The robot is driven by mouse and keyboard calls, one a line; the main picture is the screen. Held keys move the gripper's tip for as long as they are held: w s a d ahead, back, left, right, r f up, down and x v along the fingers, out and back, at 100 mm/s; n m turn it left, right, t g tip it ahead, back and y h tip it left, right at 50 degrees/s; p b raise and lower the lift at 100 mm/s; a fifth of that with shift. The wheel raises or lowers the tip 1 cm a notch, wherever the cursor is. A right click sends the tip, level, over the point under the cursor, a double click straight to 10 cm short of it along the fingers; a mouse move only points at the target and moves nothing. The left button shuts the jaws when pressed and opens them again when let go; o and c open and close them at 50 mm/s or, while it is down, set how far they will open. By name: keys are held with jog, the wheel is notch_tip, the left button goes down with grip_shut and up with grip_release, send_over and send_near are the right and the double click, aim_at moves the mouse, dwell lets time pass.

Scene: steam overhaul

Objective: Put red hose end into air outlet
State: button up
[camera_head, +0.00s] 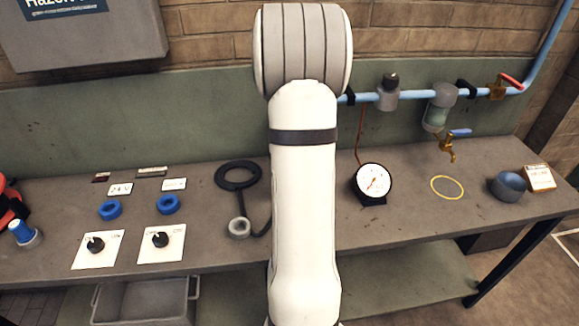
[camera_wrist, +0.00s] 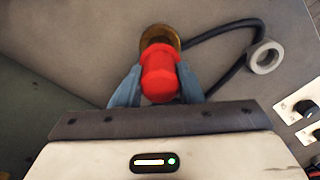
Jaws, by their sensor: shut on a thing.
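My gripper (camera_wrist: 157,84) shows in the wrist view, with its two blue-grey fingers closed on a red, rounded piece, which I take for the red hose end (camera_wrist: 159,80). A brass round piece (camera_wrist: 160,36) sits right beyond the red piece, in line with it. I cannot tell whether the two are joined or only overlap in the view. In the head view my own arm hides the gripper and the red piece. I cannot pick out the air outlet for certain in either view.
A black cable (camera_wrist: 236,30) with a grey ring end (camera_wrist: 264,57) lies beside the gripper. On the workbench (camera_head: 420,222) stand a dial gauge (camera_head: 373,182), a blue-grey cup (camera_head: 508,186) and blue rings (camera_head: 110,209). A light-blue pipe (camera_head: 415,95) with fittings runs along the wall.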

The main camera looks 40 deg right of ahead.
jog(key=shift+f+b, duration=1.75)
jog(key=shift+f, duration=0.75)
jog(key=o, duration=1.2)
jog(key=shift+c, duration=0.2)
notch_tip(320, 180, up, 8)
jog(key=shift+f+b, duration=0.1)
jog(key=shift+b, duration=0.2)
jog(key=s+a+r+m+t, duration=0.1)
jog(key=s+a+r, duration=0.2)
jog(key=a, duration=0.9)
jog(key=s+a+r+t, duration=0.1)
jog(key=s+a+r, duration=0.15)
jog(key=a, duration=0.85)
jog(key=s+a+m+t, duration=0.1)
jog(key=s+a, duration=0.5)
jog(key=a, duration=0.1)
jog(key=shift+s+a+f, duration=0.2)
jog(key=shift+s+f, duration=0.1)
jog(key=shift+s, duration=0.1)
